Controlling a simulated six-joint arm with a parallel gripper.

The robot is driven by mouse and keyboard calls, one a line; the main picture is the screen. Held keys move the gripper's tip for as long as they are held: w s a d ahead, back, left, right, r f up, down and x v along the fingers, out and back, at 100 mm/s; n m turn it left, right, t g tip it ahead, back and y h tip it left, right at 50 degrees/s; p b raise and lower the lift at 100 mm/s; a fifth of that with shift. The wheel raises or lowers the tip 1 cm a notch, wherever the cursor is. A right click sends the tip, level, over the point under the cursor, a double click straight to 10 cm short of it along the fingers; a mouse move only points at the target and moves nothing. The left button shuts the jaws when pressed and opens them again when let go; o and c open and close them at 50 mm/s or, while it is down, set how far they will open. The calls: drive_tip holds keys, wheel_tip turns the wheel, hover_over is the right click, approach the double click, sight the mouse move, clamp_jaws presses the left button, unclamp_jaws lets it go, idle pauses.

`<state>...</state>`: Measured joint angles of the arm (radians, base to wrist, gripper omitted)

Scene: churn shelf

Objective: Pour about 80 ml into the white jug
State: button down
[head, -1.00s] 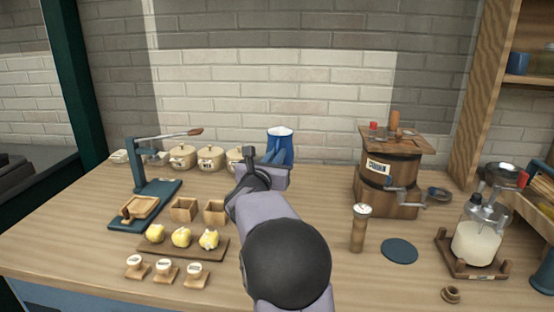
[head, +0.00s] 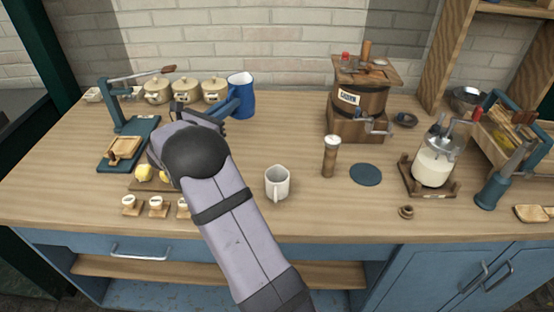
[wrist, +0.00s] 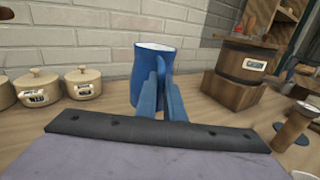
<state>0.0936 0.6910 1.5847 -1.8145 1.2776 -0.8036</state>
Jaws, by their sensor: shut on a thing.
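The blue jug (head: 241,98) has a white rim and stands upright at the back, right of the lidded pots. My gripper (head: 231,106) is shut on its near side, which the wrist view shows as blue fingers (wrist: 165,100) against the blue jug (wrist: 148,78). Whether its base touches the table cannot be told. Its contents cannot be made out. The white jug (head: 278,182) stands upright on the table near the front, right of my forearm and apart from the gripper. Its inside looks pale, and any level in it is unclear.
Lidded pots (head: 186,91) stand left of the blue jug. A wooden churn (head: 358,112) stands at back right. A wooden shaker (head: 331,157), a dark blue disc (head: 366,174) and a glass jar (head: 434,166) stand right. A lever press (head: 128,140) is left. The table between the jugs is clear.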

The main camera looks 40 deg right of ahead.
drive_tip(key=s+a+f+m+g+p, duration=0.1)
drive_tip(key=s+a+g+p, duration=0.3)
drive_tip(key=a, duration=0.4)
drive_tip(key=s+a+f+m+g+p, duration=0.2)
drive_tip(key=s+a+m+g+p, duration=0.2)
drive_tip(key=s+a+p, duration=0.2)
drive_tip(key=s+a+f+m+g+p, duration=0.2)
drive_tip(key=s+a+m+g+p, duration=0.1)
drive_tip(key=s+a, duration=0.5)
drive_tip(key=shift+s+a+g+y+p, duration=0.2)
drive_tip(key=shift+a+g+y+p, duration=0.2)
drive_tip(key=shift+a+g+p, duration=0.7)
drive_tip(key=shift+a+t+b, duration=0.3)
drive_tip(key=shift+t+b, duration=0.1)
drive_tip(key=shift+b, duration=0.2)
drive_tip(key=shift+d+r+y+b, duration=0.25)
drive_tip(key=shift+y+b, duration=0.25)
drive_tip(key=shift+b, duration=0.65)
drive_tip(key=s+d+r+n+t+y+p, duration=0.1)
drive_tip(key=s+d+r+t+y+p, duration=0.1)
drive_tip(key=d+r+y+p, duration=0.4)
drive_tip(key=shift+d+r+t+y+p, duration=0.3)
drive_tip(key=shift+d+t+y+p, duration=0.45)
drive_tip(key=shift+y+p, duration=0.95)
drive_tip(key=shift+s+d+r+t+y+p, duration=0.25)
drive_tip(key=shift+d+r+y+p, duration=0.5)
drive_tip(key=shift+r+p, duration=0.2)
drive_tip(key=shift+s+d+r+n+y+p, duration=0.2)
drive_tip(key=shift+d+r+n+y+p, duration=0.1)
drive_tip(key=shift+d+r+y+p, duration=0.35)
